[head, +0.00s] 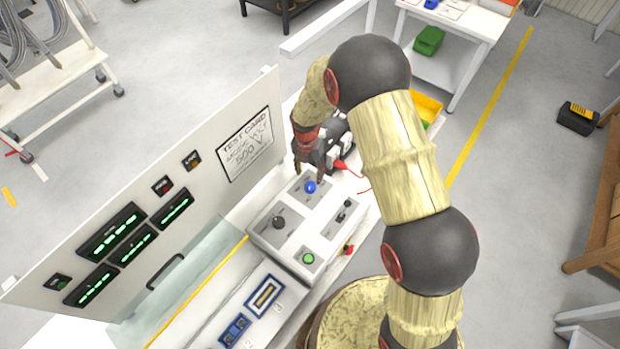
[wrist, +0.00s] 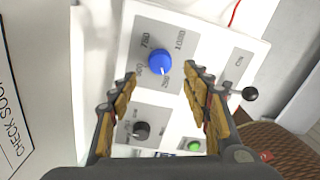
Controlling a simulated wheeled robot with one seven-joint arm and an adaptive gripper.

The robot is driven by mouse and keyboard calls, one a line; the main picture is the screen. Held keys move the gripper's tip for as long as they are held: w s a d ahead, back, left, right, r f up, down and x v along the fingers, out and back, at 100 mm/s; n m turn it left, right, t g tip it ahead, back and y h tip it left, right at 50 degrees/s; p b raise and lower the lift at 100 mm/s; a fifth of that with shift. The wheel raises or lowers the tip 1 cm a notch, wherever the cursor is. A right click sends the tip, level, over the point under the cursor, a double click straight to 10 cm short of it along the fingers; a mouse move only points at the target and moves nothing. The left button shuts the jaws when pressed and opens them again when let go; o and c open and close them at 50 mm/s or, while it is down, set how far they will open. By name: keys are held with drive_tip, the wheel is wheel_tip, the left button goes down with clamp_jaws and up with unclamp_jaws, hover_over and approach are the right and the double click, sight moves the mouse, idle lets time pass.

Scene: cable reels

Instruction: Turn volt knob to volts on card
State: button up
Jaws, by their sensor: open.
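The blue volt knob (head: 310,187) sits on a grey plate of the white control box. In the wrist view the knob (wrist: 158,60) is ringed by marks that seem to read 250, 500, 750 and 1000. Its white pointer line seems to aim toward the 250 mark. The test card (head: 247,146) on the upright panel shows "500 V" in its bottom line. My gripper (wrist: 160,74) is open and empty, its two fingers apart to either side just short of the knob. In the head view my gripper (head: 308,172) is right over the knob; contact is not visible.
The box also carries a black knob (head: 278,222), a black lever (head: 345,208) and a green button (head: 308,258). A red button (head: 348,250) is at its right side. The upright panel with green displays (head: 112,232) stands close to the left. A dark device with red leads (head: 335,150) is behind.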

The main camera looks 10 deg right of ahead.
sight(310, 184)
drive_tip(key=shift+d+f+p, duration=0.15)
drive_tip(key=shift+f+p, duration=0.4)
drive_tip(key=shift+f, duration=3.05)
drive_tip(key=shift+c, duration=0.4)
drive_tip(key=c, duration=1)
drive_tip(key=shift+c, duration=0.2)
